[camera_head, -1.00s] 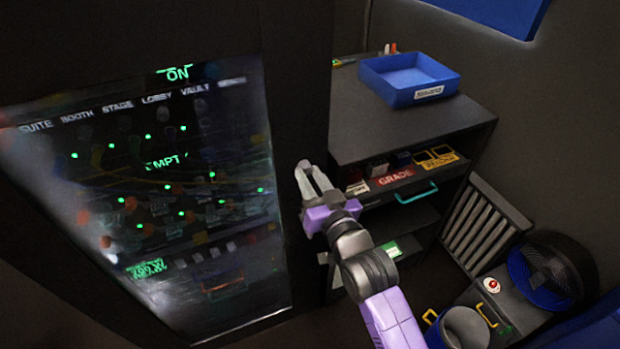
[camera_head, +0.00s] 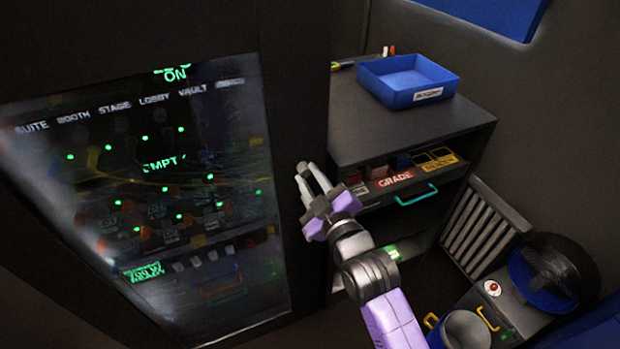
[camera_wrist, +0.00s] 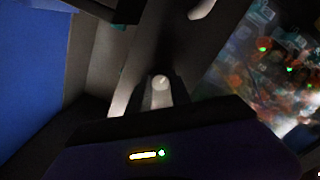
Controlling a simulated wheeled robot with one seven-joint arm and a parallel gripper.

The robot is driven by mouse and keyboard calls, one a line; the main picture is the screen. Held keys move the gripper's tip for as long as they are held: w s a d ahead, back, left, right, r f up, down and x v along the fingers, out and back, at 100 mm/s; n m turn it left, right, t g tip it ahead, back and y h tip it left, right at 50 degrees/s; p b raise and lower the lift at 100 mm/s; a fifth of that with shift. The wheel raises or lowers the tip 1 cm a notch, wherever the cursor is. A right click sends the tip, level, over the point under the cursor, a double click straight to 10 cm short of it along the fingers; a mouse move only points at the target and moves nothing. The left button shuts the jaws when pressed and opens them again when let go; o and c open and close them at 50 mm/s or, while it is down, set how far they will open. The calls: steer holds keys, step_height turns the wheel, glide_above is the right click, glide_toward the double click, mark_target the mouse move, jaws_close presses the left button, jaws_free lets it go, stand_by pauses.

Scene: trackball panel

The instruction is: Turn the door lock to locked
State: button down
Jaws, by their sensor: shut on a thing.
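The dark door frame with a glass panel (camera_head: 150,200) fills the left of the head view. My gripper (camera_head: 306,172) is at the right edge of the door frame, its fingers pointing up and toward it. In the wrist view a small pale grey knob, the door lock (camera_wrist: 160,82), shows between my fingers (camera_wrist: 158,95). The fingers are shut on it. Its markings cannot be read, so I cannot tell which position it is in.
A grey slatted panel (camera_head: 485,228) and a black fan (camera_head: 553,270) are at the lower right.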

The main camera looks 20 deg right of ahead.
steer(key=shift+n, duration=0.5)
steer(key=c, duration=1.2)
jaws_free()
steer(key=shift+s+b, duration=0.75)
steer(key=shift+s, duration=3.2)
